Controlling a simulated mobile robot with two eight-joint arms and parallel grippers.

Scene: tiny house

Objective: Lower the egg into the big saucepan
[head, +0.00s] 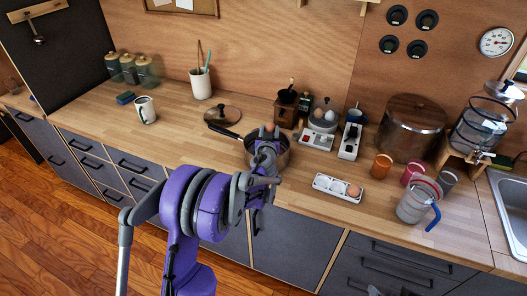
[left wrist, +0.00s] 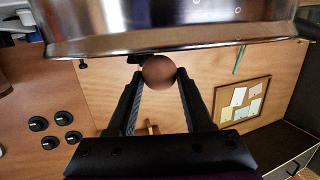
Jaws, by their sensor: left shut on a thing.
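My left gripper (head: 266,136) is over the steel saucepan (head: 281,158) on the counter and covers part of it. The saucepan's dark handle (head: 224,131) points left. In the left wrist view the gripper (left wrist: 159,76) is shut on a brown egg (left wrist: 159,73), held between the fingertips. The shiny saucepan wall and rim (left wrist: 200,38) fill the top of that view, and the egg overlaps the rim line. I cannot tell how far the egg is inside the opening. In the head view the held egg is hidden.
A white egg carton (head: 326,187) with a brown egg (head: 354,191) lies right of the saucepan. A lid (head: 222,115) lies behind its handle. A coffee grinder (head: 286,108) and small appliances stand behind. Cups and a glass jug (head: 412,205) stand further right. The counter's left front is clear.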

